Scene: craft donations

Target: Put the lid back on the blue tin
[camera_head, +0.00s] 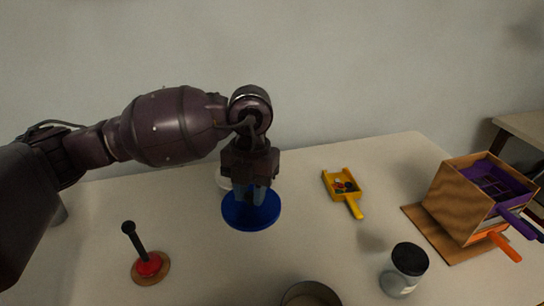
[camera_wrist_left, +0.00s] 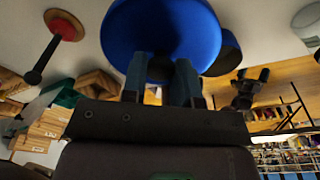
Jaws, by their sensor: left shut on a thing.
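My left gripper (camera_head: 252,190) points down and is shut on the blue lid (camera_head: 250,213), a flat round disc. In the left wrist view the lid (camera_wrist_left: 165,30) fills the top middle, with the two fingertips against its centre. I cannot tell whether the lid touches the table. An open round tin (camera_head: 311,293) with a grey-brown inside is cut off at the bottom edge of the head view, right of the lid and nearer me. A dark blue side (camera_wrist_left: 229,55), likely this tin, shows partly behind the lid. My right gripper is not clearly seen.
A red and black stamp-like tool (camera_head: 146,264) stands at left. A glass jar with a black top (camera_head: 404,270) is right of the tin. A yellow scoop (camera_head: 345,190) holds small pieces. A wooden box (camera_head: 462,200) with purple and orange handles stands far right.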

